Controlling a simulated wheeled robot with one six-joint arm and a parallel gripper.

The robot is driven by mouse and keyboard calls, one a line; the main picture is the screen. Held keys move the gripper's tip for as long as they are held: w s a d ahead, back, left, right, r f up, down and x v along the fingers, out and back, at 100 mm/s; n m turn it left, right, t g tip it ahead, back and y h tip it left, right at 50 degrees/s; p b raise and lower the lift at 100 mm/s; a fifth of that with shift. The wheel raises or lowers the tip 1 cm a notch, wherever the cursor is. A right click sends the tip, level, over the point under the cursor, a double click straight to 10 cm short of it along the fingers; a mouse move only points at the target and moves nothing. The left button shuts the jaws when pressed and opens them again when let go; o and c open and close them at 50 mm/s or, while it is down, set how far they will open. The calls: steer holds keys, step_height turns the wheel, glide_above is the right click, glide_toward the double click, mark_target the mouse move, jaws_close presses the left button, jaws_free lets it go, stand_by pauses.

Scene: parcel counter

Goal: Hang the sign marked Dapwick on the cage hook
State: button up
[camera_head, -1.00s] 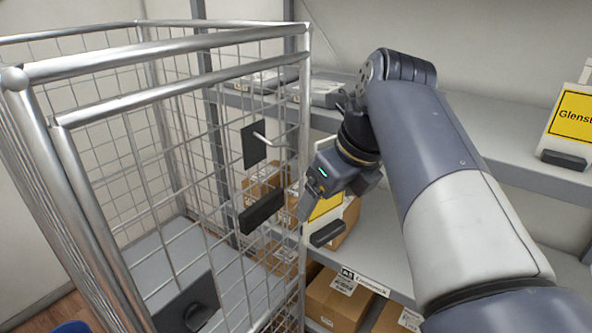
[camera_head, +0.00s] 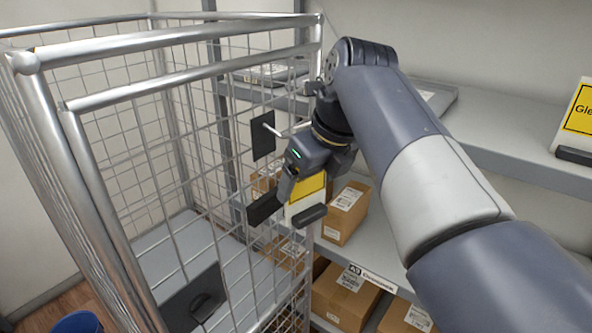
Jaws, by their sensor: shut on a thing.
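My gripper (camera_head: 291,187) is shut on a white sign (camera_head: 293,212) with a yellow panel (camera_head: 310,188) and a dark block along its bottom. The gripper covers part of the yellow panel, and I cannot read any name on it. The cage hook is a pale peg (camera_head: 271,129) standing out from a black plate (camera_head: 262,140) on the mesh side of the cage. The held sign is below and to the right of the hook, apart from it in the picture.
The wire cage (camera_head: 190,73) fills the left. A dark bar (camera_head: 264,207) sits below the hook plate, close to my gripper in the picture. Another yellow sign (camera_head: 582,108), partly cut off, stands on the shelf (camera_head: 505,150) at right. Boxes (camera_head: 345,298) fill lower shelves.

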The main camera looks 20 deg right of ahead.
steer(key=shift+w+a, duration=1)
steer(key=shift+w, duration=0.3)
steer(key=shift+x, duration=0.85)
steer(key=shift+a+r, duration=0.1)
steer(key=shift+a, duration=0.05)
steer(key=o, duration=1.4)
steer(key=shift+o, duration=0.2)
steer(key=v, duration=1.1)
steer(key=shift+s, duration=0.25)
